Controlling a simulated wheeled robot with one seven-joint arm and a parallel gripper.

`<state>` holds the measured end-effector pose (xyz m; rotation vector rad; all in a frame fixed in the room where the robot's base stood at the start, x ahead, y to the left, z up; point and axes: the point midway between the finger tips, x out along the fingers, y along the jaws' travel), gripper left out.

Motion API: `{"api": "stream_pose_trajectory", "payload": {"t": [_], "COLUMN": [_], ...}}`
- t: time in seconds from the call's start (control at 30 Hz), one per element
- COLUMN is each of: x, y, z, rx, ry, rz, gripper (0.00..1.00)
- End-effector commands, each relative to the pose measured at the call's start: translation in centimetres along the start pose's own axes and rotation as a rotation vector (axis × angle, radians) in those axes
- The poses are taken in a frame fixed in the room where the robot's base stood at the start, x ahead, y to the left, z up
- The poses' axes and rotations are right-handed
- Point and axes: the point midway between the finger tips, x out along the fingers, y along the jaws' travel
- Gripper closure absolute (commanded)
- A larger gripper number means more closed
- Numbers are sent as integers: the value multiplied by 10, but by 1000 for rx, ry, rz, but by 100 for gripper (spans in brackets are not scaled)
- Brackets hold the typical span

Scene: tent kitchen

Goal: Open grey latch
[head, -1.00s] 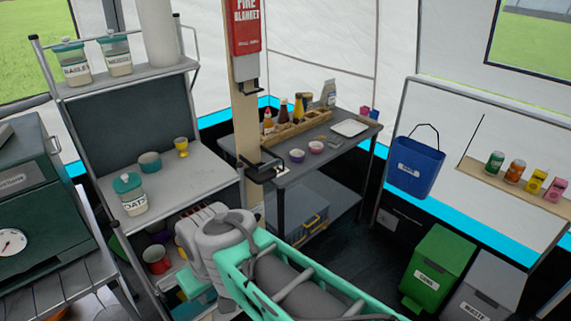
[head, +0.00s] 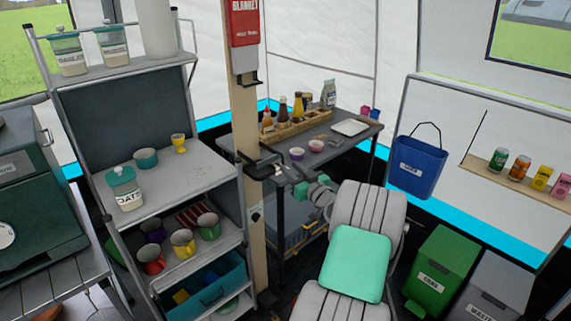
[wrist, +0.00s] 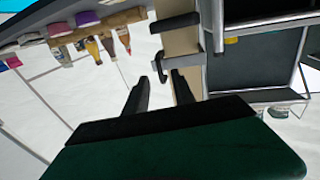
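A grey latch (wrist: 185,61) with a dark hooked end sits on the wooden post in the wrist view, just beyond my fingertips. In the head view a dark bracket with a pale part (head: 261,166) sits on the post at about table height. My gripper (wrist: 156,82) is open, its two dark fingers apart with nothing between them. The right finger overlaps the post in the wrist view. I cannot tell whether it touches the latch. In the head view my gripper (head: 289,170) is small and partly blends with the dark table behind.
The wooden post (head: 244,115) carries a red fire blanket box (head: 243,22) above. A side table (head: 350,145) with bottles and bowls stands behind my gripper. A shelf rack (head: 190,180) with mugs is left of the post. Green and grey bins stand at the right.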

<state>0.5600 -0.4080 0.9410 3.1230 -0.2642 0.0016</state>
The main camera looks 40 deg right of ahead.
Motion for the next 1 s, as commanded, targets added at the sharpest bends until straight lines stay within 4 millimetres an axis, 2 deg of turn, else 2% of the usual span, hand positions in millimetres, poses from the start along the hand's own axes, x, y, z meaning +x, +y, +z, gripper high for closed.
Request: {"api": "stream_pose_trajectory", "payload": {"t": [0.1,0.2,0.5,0.9,1.0], "x": [23,35,41,41,41], "y": [-1,-1,0,0,0], "z": [-2,-1,0,0,0], "rx": [0,1,0,0,0], "ry": [0,-1,-1,-2,-2], "rz": [-3,-2,0,0,-1], "gripper": [69,69,69,100,100]}}
